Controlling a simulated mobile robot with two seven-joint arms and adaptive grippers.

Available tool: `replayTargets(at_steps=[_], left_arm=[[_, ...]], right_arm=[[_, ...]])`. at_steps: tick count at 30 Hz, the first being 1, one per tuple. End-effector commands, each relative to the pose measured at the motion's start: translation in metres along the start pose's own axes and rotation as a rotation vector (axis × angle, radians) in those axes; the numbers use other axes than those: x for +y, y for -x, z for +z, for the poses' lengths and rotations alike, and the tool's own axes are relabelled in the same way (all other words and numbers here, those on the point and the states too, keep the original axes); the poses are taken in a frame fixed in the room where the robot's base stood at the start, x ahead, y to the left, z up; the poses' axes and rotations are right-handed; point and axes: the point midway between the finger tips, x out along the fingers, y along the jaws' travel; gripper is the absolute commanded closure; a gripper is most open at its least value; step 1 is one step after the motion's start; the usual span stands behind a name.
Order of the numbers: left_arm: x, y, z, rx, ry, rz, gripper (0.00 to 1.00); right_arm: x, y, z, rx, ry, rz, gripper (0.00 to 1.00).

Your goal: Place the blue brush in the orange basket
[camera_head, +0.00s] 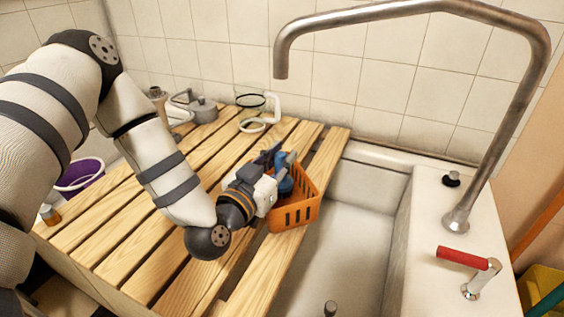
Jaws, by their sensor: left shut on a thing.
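The orange basket (296,215) stands on the right edge of the slatted wooden rack, beside the sink. My left gripper (283,165) is at the basket's left side and over its opening, shut on the blue brush (285,183). The brush is partly hidden by the gripper and shows within the basket's outline. I cannot tell whether it touches the basket's bottom. My right gripper is not in view.
The white sink basin (345,240) lies right of the rack, with a tall metal faucet (535,70) and a red-handled tap (463,257). A purple bucket (80,177) is at left.

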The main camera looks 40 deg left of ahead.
Motion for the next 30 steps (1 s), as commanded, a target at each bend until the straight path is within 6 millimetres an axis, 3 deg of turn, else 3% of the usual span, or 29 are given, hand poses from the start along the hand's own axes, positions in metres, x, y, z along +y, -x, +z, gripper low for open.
replayTargets(at_steps=[19, 20, 22, 30], left_arm=[[0.000, 0.000, 0.009, 0.004, 0.001, 0.000, 1.00], [0.000, 0.000, 0.009, 0.004, 0.001, 0.000, 0.76], [0.000, 0.000, 0.009, 0.004, 0.001, 0.000, 0.60], [0.000, 0.000, 0.008, 0.004, 0.001, 0.000, 0.60]], right_arm=[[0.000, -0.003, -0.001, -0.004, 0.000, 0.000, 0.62], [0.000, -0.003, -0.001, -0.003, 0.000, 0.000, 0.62], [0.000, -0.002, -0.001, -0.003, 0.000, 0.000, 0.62], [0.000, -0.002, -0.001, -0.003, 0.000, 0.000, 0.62]])
